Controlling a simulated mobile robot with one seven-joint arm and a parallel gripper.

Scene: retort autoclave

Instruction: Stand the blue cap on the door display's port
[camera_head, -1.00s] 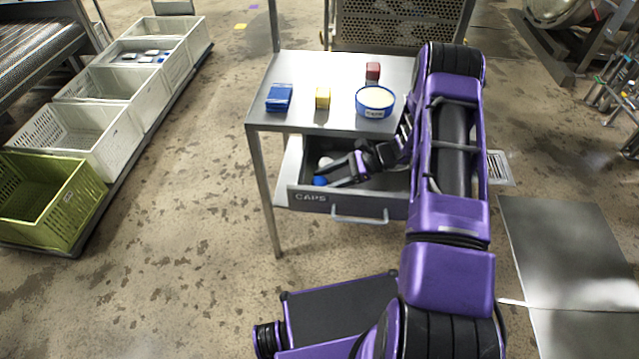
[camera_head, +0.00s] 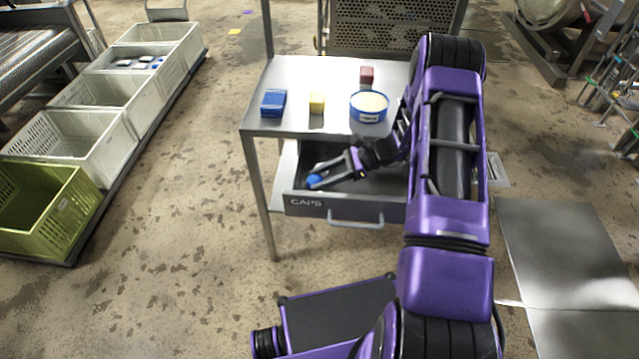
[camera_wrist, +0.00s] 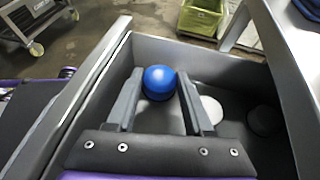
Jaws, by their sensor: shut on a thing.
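The blue cap (camera_wrist: 159,82) is round and sits between the two fingertips of my gripper (camera_wrist: 158,92) in the wrist view. It also shows in the head view (camera_head: 314,180) at the left end of the open drawer. My gripper (camera_head: 322,176) is shut on the cap, inside or just above the drawer marked CAPS (camera_head: 345,207). I cannot tell whether the cap still touches the drawer floor. The door display and its port are not identifiable in these frames.
A pale cap (camera_wrist: 210,108) and a darker grey one (camera_wrist: 264,120) lie in the drawer. Crates (camera_head: 50,205) stand left.

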